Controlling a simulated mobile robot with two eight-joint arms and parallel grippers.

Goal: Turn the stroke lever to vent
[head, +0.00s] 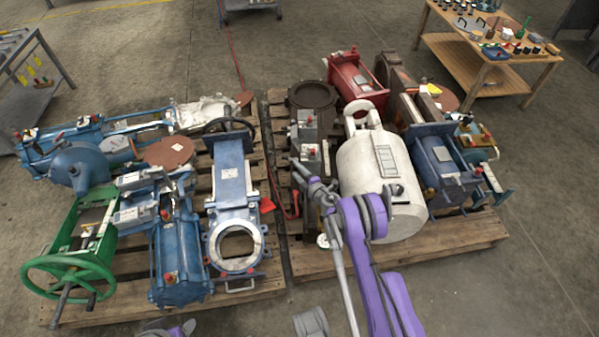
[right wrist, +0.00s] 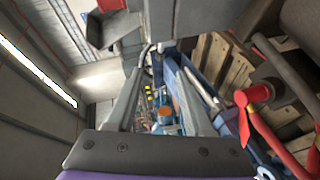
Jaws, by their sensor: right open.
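My right gripper (head: 308,172) is open and empty, beside a grey boxed unit (head: 306,128) with red parts on the right pallet. In the right wrist view the two fingers of my right gripper (right wrist: 162,78) point away, with a gap between them.
A large cream cylinder (head: 365,165) stands close right of my right gripper. The left pallet (head: 262,285) holds blue valves and a green handwheel (head: 65,275). A wooden workbench (head: 480,75) is at the far right.

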